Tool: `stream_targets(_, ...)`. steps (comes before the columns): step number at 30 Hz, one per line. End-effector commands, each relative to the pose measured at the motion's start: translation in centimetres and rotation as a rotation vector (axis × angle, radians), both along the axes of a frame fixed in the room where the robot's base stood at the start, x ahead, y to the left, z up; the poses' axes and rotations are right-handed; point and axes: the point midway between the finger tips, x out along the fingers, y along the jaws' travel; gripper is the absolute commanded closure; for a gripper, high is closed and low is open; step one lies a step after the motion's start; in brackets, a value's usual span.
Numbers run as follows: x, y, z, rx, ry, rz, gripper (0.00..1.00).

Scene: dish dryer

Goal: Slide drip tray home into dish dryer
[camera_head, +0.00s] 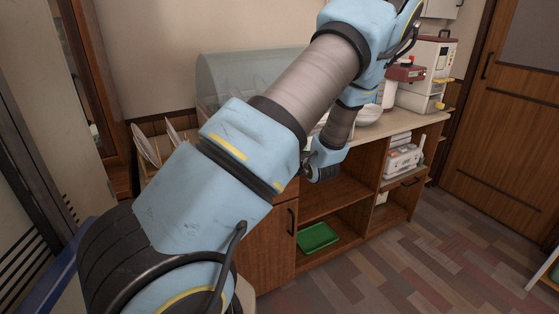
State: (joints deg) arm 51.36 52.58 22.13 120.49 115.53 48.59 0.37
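The dish dryer (222,72) stands on the counter at the back, with a translucent bluish curved cover and faint plate shapes behind it. My arm hides its front and lower part, and I cannot make out a drip tray there. A green shallow tray (317,238) lies in the low open shelf of the cabinet; I cannot tell whether it is the drip tray. My gripper (323,175) seems to be the dark end below my wrist, in front of the cabinet just below the counter edge. Its fingers are too small and dark to read.
Plates stand in a wooden rack (148,168) at the left. White bowls (368,113), a red-topped appliance (404,73) and a white machine (428,75) stand on the counter's right. A white device (402,160) sits on a shelf.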

Motion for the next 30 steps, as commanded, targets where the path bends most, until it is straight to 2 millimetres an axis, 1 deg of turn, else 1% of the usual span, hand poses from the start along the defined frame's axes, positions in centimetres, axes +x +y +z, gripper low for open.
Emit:
stream_targets(16,1.00,0.46,0.03,0.000,-0.002,0.000,0.85)
stream_targets(17,1.03,0.47,0.04,0.000,-0.002,0.000,0.12)
stream_targets(20,1.00,0.45,0.05,0.000,-0.001,0.000,0.01)
stream_targets(21,0.99,0.45,0.05,0.000,-0.001,0.000,0.00)
stream_targets(27,0.92,0.43,0.00,0.000,0.000,0.000,0.00)
stream_targets(30,0.54,0.19,0.14,-0.001,-0.001,-0.001,0.00)
